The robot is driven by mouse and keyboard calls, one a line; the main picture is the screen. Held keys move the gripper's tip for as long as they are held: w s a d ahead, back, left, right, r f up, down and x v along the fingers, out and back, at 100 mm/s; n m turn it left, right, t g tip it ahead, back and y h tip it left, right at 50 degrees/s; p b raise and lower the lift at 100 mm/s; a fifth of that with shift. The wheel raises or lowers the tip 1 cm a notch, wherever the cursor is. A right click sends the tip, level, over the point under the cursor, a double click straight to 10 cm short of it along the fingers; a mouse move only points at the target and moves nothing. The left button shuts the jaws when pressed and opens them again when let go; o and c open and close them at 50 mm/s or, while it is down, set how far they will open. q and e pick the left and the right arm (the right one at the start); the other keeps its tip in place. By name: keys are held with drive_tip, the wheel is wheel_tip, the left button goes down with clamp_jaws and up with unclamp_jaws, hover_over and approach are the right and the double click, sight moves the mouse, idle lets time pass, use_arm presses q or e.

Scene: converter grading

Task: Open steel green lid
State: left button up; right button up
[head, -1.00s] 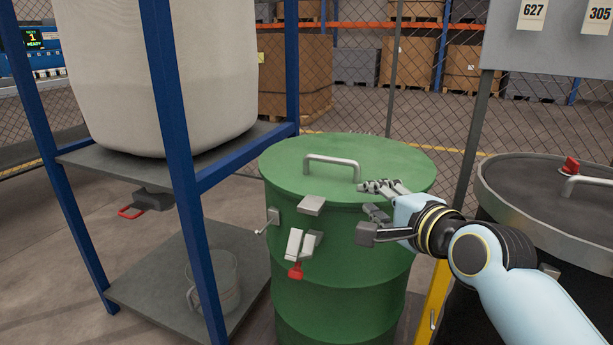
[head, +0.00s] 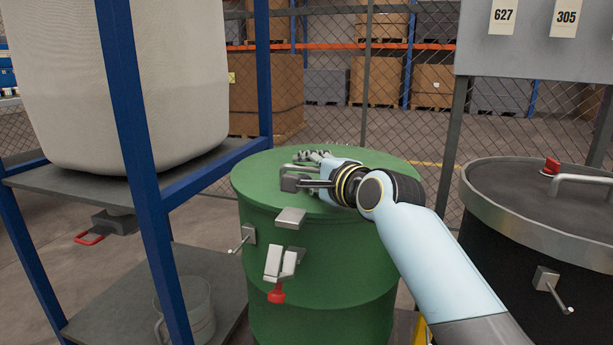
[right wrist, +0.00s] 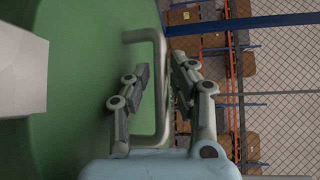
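The green steel lid (head: 262,180) lies flat on the green drum (head: 340,270). Its bar handle is mostly hidden behind my right gripper (head: 300,170) in the head view. In the right wrist view the grey handle (right wrist: 160,90) runs between the two fingers of my right gripper (right wrist: 158,80). The fingers are open, one on each side of the bar, with a visible gap. A latch with a red tab (head: 277,292) hangs on the drum's front side. My left gripper is not in view.
A blue-framed rack (head: 140,150) with a large white sack (head: 120,70) stands left of the drum. A clear jug (head: 190,310) sits on its lower shelf. A black drum (head: 520,260) with a metal rim stands close on the right. A mesh fence is behind.

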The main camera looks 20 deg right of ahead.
drive_tip(key=shift+w, duration=0.3)
clamp_jaws()
idle(0.3)
